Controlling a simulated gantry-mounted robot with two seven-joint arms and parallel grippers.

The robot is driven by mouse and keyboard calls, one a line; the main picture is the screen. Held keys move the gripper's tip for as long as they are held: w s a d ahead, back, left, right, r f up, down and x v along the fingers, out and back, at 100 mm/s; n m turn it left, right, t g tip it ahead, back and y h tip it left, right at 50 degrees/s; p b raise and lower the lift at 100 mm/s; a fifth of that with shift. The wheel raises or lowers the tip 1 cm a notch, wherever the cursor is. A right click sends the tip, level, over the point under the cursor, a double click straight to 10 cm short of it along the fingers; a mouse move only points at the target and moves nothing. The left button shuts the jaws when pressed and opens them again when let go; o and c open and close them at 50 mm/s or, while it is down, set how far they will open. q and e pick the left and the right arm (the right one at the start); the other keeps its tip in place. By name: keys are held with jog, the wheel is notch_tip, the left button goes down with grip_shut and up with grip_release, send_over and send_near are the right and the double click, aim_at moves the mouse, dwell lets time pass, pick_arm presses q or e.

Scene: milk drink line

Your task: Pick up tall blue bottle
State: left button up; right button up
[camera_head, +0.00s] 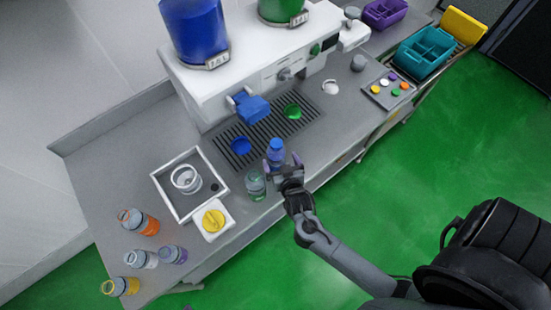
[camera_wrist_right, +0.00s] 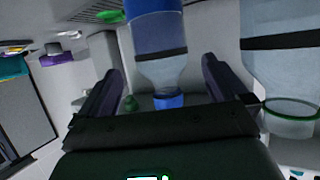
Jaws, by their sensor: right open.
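The tall blue bottle (camera_head: 275,150) stands on the counter at the front edge of the drip grate. My right gripper (camera_head: 283,163) is open at its near side, with a purple fingertip to either side of the bottle. In the right wrist view the bottle (camera_wrist_right: 158,42) shows large between the two open fingers (camera_wrist_right: 163,85), with its blue part at the top and a blue ring lower down. I cannot tell whether either finger touches it. My left gripper is not in view.
A green-marked clear bottle (camera_head: 256,187) stands close to the left of my right gripper; it also shows in the wrist view (camera_wrist_right: 290,75). The white drink machine (camera_head: 262,62) stands behind.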

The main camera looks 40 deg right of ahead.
aim_at(276, 152)
jog(key=shift+p+x, duration=0.45)
jog(key=shift+x, duration=2.55)
jog(key=shift+a+f, duration=0.1)
jog(key=shift+a, duration=0.05)
grip_shut()
